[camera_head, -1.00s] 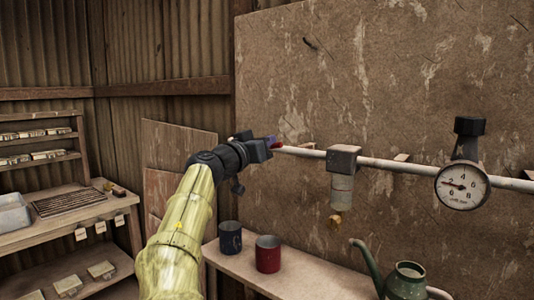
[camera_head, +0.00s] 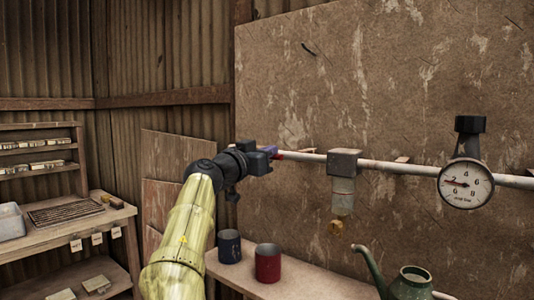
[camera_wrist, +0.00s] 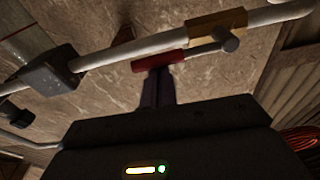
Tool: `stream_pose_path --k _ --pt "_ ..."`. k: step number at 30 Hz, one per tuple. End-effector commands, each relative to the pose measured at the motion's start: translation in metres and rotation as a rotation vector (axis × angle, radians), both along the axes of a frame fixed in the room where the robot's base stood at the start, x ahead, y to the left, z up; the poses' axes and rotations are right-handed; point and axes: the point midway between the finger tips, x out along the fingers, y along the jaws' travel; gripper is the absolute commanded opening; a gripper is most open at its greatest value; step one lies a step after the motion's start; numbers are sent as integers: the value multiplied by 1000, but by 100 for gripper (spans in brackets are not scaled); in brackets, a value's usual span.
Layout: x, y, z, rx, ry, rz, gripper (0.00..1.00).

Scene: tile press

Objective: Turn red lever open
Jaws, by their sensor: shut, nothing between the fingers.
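The red lever (camera_wrist: 160,61) shows in the wrist view as a red grip on a thin metal rod. The rod runs to a knob on the brass valve (camera_wrist: 217,26), which sits on the white pipe (camera_wrist: 130,51). My gripper (camera_wrist: 158,75) is shut and empty, with its fingertips right at the red grip; I cannot tell whether they touch it. In the head view my gripper (camera_head: 270,153) is at the left end of the visible pipe (camera_head: 400,168). Only a small bit of red (camera_head: 280,156) shows there; my gripper hides the valve.
A grey filter block (camera_head: 343,161) and a pressure gauge (camera_head: 465,184) are on the pipe to the right. The board wall is close behind the pipe.

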Motion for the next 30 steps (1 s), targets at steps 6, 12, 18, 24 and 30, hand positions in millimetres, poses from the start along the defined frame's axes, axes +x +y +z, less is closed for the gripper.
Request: stream_pose_path --k 6,12,18,24,30 --pt "1 -2 11 -1 -1 -1 0" --pt "4 -5 33 -1 0 -2 0" --pt "-3 1 35 0 0 -1 0" --pt "-25 19 31 1 1 -2 0" --pt "-48 35 27 1 1 -10 0"
